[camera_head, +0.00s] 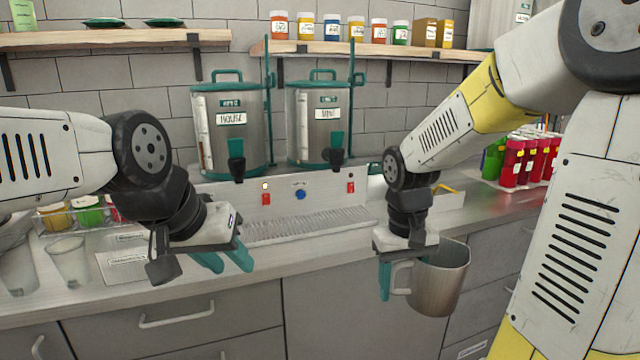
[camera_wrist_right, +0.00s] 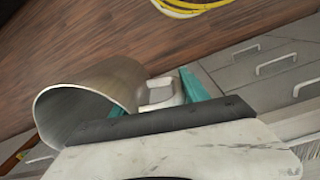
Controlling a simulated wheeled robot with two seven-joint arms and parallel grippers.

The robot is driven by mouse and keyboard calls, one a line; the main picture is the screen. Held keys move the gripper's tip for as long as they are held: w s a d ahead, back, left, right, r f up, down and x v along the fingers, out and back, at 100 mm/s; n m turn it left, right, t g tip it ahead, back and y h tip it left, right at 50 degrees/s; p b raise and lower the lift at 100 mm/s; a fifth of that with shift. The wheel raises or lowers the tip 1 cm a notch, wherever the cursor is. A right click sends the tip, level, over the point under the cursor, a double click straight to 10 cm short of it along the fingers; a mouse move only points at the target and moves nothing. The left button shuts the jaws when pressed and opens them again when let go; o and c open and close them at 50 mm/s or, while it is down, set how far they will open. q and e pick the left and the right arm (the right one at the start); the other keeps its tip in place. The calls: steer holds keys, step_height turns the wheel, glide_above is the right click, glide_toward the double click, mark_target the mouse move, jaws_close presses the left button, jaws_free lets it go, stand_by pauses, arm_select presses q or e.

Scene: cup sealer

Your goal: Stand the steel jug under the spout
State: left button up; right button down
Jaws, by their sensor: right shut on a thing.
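The steel jug (camera_head: 441,282) hangs in front of the counter, below its top, roughly upright. My right gripper (camera_head: 398,279) is shut on its handle, at the jug's left side. In the right wrist view the jug (camera_wrist_right: 95,92) lies left of the teal fingers (camera_wrist_right: 157,95), its mouth facing the lower left. Two steel urns stand on the counter, the left one (camera_head: 213,122) labelled "HOUSE", the right one (camera_head: 306,112) with a label I cannot read surely. Each has a black spout, left (camera_head: 237,165) and right (camera_head: 336,150). My left gripper (camera_head: 224,261) is open and empty at the counter's front edge.
A ribbed drip tray (camera_head: 310,222) lies clear below the spouts, before a panel with red and blue buttons (camera_head: 300,194). Clear cups (camera_head: 69,261) stand at the left, red bottles (camera_head: 511,162) at the right. Shelves (camera_head: 385,52) run above.

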steer(key=w+f+m, duration=0.1)
steer(key=w+f, duration=0.4)
steer(key=w, duration=0.2)
steer(key=w+f, duration=0.5)
steer(key=w, duration=0.3)
steer(key=s+f, duration=0.4)
steer(key=f, duration=0.2)
steer(key=shift+a+m, duration=0.15)
steer(key=shift+m, duration=0.15)
